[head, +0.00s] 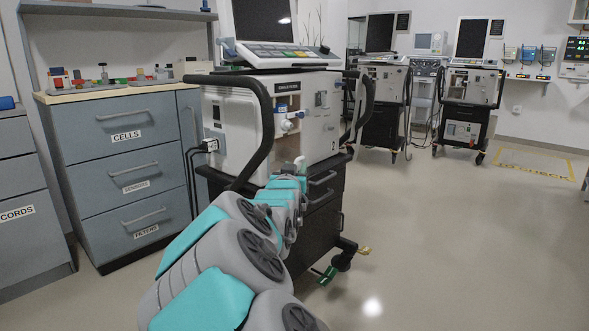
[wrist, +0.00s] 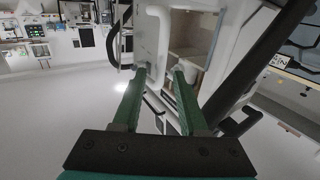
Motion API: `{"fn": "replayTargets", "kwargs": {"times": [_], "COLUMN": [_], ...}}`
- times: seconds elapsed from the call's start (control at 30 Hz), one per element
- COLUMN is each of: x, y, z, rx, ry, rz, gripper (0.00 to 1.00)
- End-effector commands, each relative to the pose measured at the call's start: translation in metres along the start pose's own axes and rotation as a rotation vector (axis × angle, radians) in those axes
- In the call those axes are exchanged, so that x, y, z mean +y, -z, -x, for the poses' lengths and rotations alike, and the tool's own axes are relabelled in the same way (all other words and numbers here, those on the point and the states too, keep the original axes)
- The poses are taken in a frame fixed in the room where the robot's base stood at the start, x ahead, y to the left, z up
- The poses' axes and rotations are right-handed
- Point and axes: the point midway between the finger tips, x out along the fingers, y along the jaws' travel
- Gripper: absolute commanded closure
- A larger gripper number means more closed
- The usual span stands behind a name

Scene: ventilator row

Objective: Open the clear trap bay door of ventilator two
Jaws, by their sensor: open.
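Ventilator two (head: 310,112) stands nearest, a white box on a dark cart, with a small "2" on its front. Its front bay (head: 287,118) shows blue and white fittings; the clear door is hard to make out in the head view. In the wrist view a recessed bay (wrist: 188,42) with a brownish inside and a white fitting lies just beyond my fingers. I cannot tell how far its clear door stands open. My gripper (wrist: 160,72) is open, its two green fingers apart and reaching toward the ventilator front, with nothing visibly held. In the head view my arm hides the lower front.
A thick black handle (head: 262,130) curves along the ventilator's left side, another (head: 362,105) along its right. A blue-grey drawer cabinet (head: 125,150) stands left. Two more ventilators (head: 384,85) (head: 470,88) stand behind. The floor (head: 450,230) to the right is clear.

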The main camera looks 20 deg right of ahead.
Motion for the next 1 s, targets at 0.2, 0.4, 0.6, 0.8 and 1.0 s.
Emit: {"fn": "replayTargets", "kwargs": {"times": [0.2, 0.4, 0.6, 0.8, 1.0], "x": [0.000, -0.002, -0.001, -0.001, 0.000], "y": [0.000, 0.001, -0.001, 0.000, 0.000], "z": [0.007, 0.035, 0.062, 0.076, 0.078], "rx": [-0.001, 0.002, -0.001, 0.000, 0.000], "ry": [0.000, 0.003, 0.002, 0.002, 0.000], "rz": [0.001, 0.001, 0.002, 0.000, 0.000], "gripper": [0.58, 0.58, 0.58, 0.58, 0.58]}}
